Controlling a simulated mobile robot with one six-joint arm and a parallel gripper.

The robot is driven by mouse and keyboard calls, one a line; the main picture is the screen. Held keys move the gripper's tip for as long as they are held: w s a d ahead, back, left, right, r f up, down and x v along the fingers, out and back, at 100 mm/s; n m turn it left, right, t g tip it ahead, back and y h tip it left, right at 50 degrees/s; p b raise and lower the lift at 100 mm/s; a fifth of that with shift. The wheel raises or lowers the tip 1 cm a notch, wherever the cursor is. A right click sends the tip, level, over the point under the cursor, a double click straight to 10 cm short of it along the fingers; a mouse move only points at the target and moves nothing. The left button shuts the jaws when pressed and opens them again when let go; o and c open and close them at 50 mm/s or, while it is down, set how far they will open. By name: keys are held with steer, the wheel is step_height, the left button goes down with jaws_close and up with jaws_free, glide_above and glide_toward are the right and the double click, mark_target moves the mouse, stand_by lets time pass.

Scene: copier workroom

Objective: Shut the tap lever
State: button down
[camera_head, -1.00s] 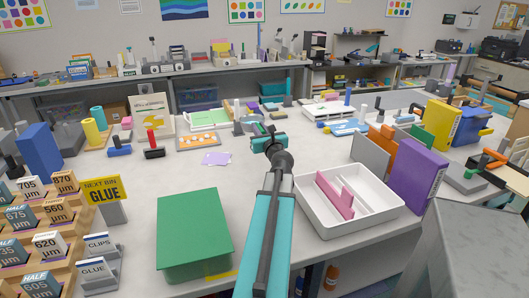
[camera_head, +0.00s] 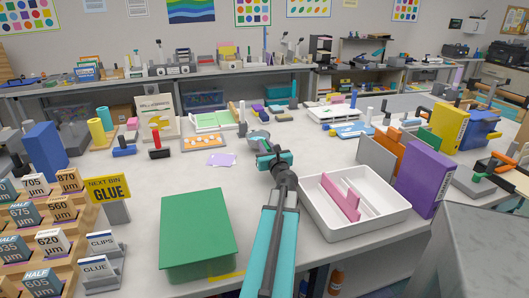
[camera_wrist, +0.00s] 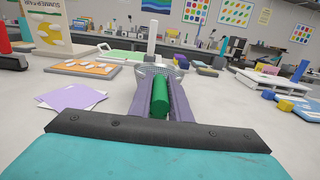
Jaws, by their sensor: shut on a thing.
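My gripper (camera_head: 274,158) is over the middle of the table, at the end of my teal arm. In the wrist view its two grey-purple fingers (camera_wrist: 162,92) are closed on the sides of a green cylinder (camera_wrist: 160,97), which points away from me. I cannot tell whether this cylinder is the tap lever's grip. A grey, mesh-like bowl shape (camera_head: 259,137) is just beyond the fingers, and it also shows in the wrist view (camera_wrist: 165,70). A pale upright post (camera_wrist: 151,42) rises behind it. No tap body is clear; my fingers hide part of this spot.
Purple notes (camera_head: 221,159) and an orange board (camera_head: 203,142) lie left of the gripper. Bare table lies around them.

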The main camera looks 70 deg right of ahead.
steer(key=shift+f, duration=1.25)
steer(key=shift+f+b, duration=0.15)
steer(key=shift+b, duration=0.2)
steer(key=c, duration=1.6)
jaws_free()
steer(key=shift+c, duration=0.2)
steer(key=shift+r, duration=0.2)
steer(key=shift+v, duration=2.5)
steer(key=shift+s+a+r+p, duration=0.1)
steer(key=shift+s+a+p, duration=0.25)
steer(key=shift+p, duration=0.25)
steer(key=shift+p+v, duration=0.75)
steer(key=shift+p, duration=0.05)
steer(key=shift+c, duration=0.2)
